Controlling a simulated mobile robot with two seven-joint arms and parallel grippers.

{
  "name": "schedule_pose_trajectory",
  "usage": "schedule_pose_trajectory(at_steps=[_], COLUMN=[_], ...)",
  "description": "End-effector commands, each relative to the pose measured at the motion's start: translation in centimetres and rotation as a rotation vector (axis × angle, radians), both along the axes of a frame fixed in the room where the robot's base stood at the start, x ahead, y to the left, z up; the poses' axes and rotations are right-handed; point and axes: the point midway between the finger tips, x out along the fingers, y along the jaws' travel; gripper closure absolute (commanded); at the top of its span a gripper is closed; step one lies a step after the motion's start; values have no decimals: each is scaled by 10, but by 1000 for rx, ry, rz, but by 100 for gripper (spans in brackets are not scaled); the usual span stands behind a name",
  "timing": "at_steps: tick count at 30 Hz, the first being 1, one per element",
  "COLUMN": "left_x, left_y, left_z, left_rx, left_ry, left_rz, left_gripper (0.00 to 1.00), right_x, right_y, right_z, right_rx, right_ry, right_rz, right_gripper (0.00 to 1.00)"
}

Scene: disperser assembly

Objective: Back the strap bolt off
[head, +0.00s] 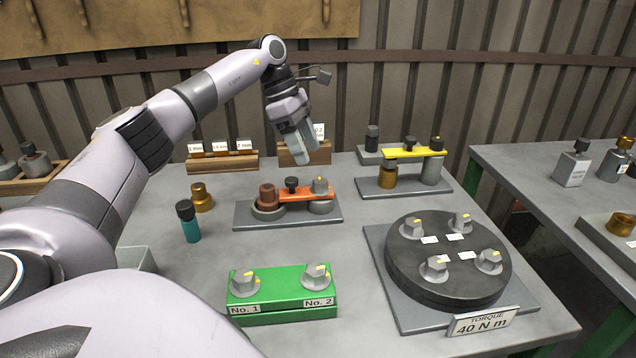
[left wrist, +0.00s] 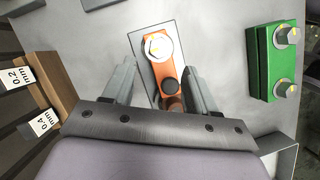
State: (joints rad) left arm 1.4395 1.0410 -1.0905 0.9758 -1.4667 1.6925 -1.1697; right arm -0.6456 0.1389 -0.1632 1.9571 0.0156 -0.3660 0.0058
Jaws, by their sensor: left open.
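An orange strap (head: 296,192) lies across a fixture on a grey base plate (head: 243,218). A hex bolt (head: 320,186) with a yellow mark stands at its right end, and a dark knob (head: 292,184) is near its middle. A brown cylinder (head: 267,195) stands at its left end. My left gripper (head: 308,158) is open and empty, above and behind the strap. In the left wrist view the strap (left wrist: 166,72) and bolt head (left wrist: 158,46) show between and beyond the open fingers, not touching them. My right gripper is not in view.
A yellow strap fixture (head: 412,153) stands at back right. A green block (head: 280,296) with two bolts is in front, and a dark round flange (head: 448,280) is at right. A teal-bodied tool (head: 190,225) and brass part (head: 203,198) stand left. Labelled wooden racks (head: 222,163) line the back.

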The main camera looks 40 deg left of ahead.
Motion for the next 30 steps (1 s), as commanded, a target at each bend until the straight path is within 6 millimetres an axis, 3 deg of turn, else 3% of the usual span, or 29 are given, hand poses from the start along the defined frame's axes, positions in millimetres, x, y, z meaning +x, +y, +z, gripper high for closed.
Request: schedule_pose_trajectory(at_steps=[16,28,30], left_x=[10,12,12], left_y=[-22,-26,-25], left_z=[-61,-70,-70], left_rx=[-2,-2,-2], left_ry=[1,-1,-1], left_rz=[-1,0,0], left_gripper=[43,43,65], right_x=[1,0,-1], right_y=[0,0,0], right_z=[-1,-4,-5], right_rx=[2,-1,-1], right_ry=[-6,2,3], right_rz=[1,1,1], right_gripper=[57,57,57])
